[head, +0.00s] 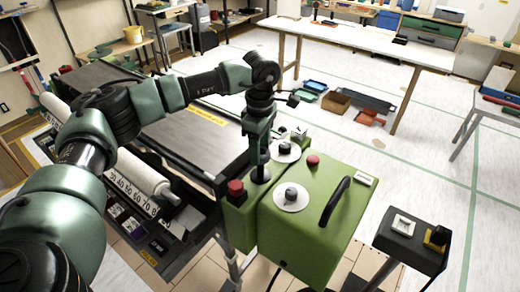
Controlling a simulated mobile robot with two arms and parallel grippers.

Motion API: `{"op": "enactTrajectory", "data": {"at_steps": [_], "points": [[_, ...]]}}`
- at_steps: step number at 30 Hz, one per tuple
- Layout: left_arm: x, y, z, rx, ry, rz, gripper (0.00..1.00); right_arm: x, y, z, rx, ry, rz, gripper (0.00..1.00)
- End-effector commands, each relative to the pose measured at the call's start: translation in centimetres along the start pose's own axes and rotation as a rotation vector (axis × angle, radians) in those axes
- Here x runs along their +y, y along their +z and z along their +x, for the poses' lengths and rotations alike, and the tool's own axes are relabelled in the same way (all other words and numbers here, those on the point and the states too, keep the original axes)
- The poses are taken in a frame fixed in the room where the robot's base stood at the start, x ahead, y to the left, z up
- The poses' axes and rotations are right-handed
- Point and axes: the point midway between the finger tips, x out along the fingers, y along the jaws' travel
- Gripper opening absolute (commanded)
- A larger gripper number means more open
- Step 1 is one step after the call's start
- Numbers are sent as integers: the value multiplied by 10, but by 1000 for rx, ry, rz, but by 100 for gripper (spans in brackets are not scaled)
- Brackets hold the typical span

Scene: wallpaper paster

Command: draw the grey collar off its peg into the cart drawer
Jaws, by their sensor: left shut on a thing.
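My left gripper (259,157) points down at the left side of the green machine box (310,215), beside its red button. It is shut on a small dark grey round piece (261,175), which I take to be the grey collar. The fingers hide much of it. I cannot tell whether a peg is still inside it. An open dark drawer (152,258) with several small items sits low at the left, under the paster, and looks like the cart drawer. My left arm covers part of it. My right gripper is out of view.
The green box carries white dials (291,197), red buttons (313,160) and a raised black handle (335,200). A white roller (140,170) lies left. A small dark stand (410,240) is at right. The floor beyond is mostly clear, with bins and a long table (360,45).

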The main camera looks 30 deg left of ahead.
Motion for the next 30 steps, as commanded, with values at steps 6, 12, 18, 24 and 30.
{"op": "enactTrajectory", "data": {"at_steps": [6, 12, 18, 24, 30], "points": [[0, 0, -1, 0, 1, 0, 0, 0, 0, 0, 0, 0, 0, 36], [0, 0, -11, 0, 1, 0, 0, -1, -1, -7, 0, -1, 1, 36], [0, 0, -27, -1, 1, 0, 0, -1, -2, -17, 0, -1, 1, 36], [0, 0, -40, 0, 1, 0, 0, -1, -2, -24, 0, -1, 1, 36], [0, 0, -40, 0, 1, 0, 0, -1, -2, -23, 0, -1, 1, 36]]}}
